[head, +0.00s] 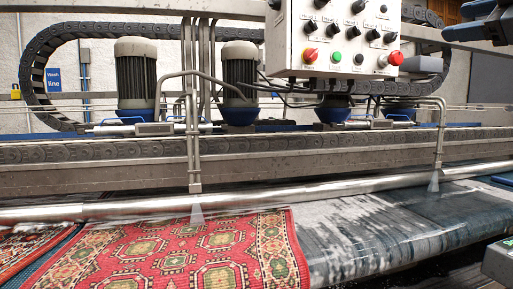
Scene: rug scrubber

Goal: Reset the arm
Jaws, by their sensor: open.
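My gripper (476,22) shows only in part at the top right corner, dark blue-grey and cut off by the picture's edge. It is open, with no object seen between its jaws. It is raised to the right of the white control box (340,35), apart from it in the picture. The rest of my arm is mostly out of view.
A red patterned rug (185,255) lies on the wet machine bed below a long metal roller (270,193). Grey motors (137,75) stand behind. The control box carries a red emergency button (395,58) and several knobs.

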